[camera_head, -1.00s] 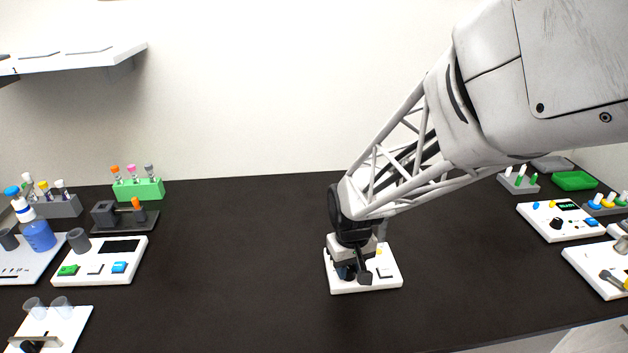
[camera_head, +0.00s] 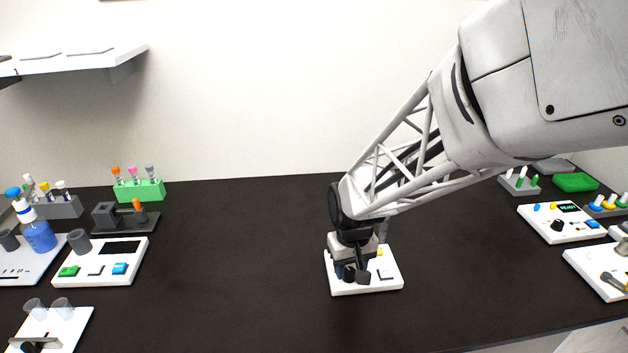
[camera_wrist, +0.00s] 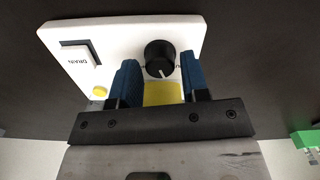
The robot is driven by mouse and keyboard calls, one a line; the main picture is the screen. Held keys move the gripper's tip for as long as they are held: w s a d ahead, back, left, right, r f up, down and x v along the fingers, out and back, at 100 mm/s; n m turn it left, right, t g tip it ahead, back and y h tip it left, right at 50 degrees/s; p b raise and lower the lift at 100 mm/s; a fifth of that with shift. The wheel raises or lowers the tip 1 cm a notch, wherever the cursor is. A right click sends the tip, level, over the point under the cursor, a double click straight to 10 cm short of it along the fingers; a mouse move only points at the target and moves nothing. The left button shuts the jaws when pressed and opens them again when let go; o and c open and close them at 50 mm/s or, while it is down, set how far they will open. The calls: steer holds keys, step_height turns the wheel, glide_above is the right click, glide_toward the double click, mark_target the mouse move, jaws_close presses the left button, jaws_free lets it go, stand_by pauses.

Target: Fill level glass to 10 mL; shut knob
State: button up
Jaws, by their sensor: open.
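A white panel (camera_head: 390,279) stands on the dark bench under my gripper. In the wrist view the panel (camera_wrist: 65,45) carries a black round knob (camera_wrist: 158,56) with a white pointer line, a DRAIN switch (camera_wrist: 82,50) and a small yellow button (camera_wrist: 100,91). A yellow rectangle (camera_wrist: 162,93) shows beside the knob; I cannot tell if it is the level glass. My gripper (camera_head: 354,274) is open, its blue fingers (camera_wrist: 129,80) on either side of the knob's near edge. I cannot tell if they touch it. No level reading is legible.
At the left stand a green tube rack (camera_head: 140,189), a blue bottle (camera_head: 39,236) and a white device with buttons (camera_head: 98,272). At the right are a white device with a display (camera_head: 545,229) and a green tray (camera_head: 575,182). The bench between is clear.

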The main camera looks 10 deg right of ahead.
mark_target(350, 271)
steer(key=shift+r, duration=3.65)
steer(key=shift+s, duration=0.1)
steer(key=s+d+r+m+t, duration=0.1)
steer(key=s+r, duration=0.3)
steer(key=s, duration=0.4)
steer(key=s+d+r+m+t, duration=0.1)
steer(key=s+d+r, duration=0.2)
steer(key=s, duration=0.6)
steer(key=shift+d+r+t, duration=0.2)
steer(key=shift+r+t, duration=0.1)
steer(key=shift+r, duration=1)
steer(key=shift+w, duration=0.1)
stand_by(1.2)
